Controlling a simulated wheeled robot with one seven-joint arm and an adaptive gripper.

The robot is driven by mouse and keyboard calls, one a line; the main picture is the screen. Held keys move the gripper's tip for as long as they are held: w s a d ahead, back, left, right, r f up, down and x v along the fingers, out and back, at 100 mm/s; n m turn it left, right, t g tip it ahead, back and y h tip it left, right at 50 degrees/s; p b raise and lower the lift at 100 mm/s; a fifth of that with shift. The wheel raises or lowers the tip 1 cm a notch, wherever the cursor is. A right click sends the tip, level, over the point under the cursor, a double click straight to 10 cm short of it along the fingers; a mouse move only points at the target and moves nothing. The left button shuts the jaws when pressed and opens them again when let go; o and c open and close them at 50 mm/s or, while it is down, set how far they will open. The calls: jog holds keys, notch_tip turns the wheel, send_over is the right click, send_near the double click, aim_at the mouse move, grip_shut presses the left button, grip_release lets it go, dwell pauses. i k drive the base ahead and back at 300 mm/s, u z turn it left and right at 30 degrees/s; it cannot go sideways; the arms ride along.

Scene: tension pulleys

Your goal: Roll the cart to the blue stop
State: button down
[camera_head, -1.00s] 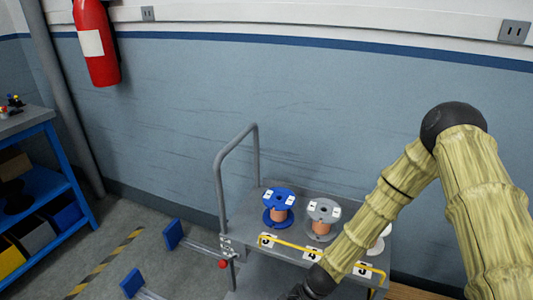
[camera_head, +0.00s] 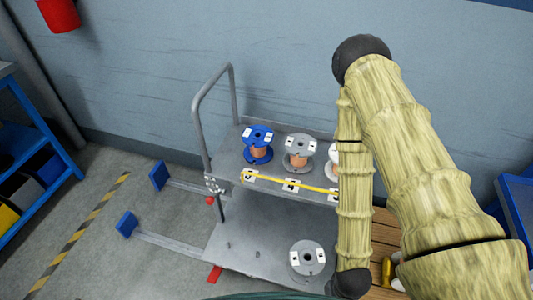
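The grey two-deck cart (camera_head: 240,240) stands in the middle, with a tubular handle (camera_head: 195,120) at its left end. The blue stops are two upright blue plates, the rear one (camera_head: 157,176) and the front one (camera_head: 126,225), at the left ends of floor rails. A stretch of rail shows between the plates and the cart. The top deck carries a blue spool (camera_head: 258,144), a grey spool (camera_head: 299,151) and a partly hidden white spool (camera_head: 333,165). Another grey spool (camera_head: 307,259) is on the lower deck. My arm passes in front of the cart's right end; my gripper is out of view.
A yellow bar (camera_head: 290,183) runs along the top deck's front edge. Blue shelving (camera_head: 55,135) is at left and a blue unit (camera_head: 515,205) at right. Wooden boards (camera_head: 385,240) lie right of the cart. Striped tape (camera_head: 100,210) marks the open floor at left.

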aim_at(255, 231)
jog(key=z, duration=1.15)
jog(key=k, duration=1.2)
jog(key=u, duration=1.55)
jog(key=i, duration=0.5)
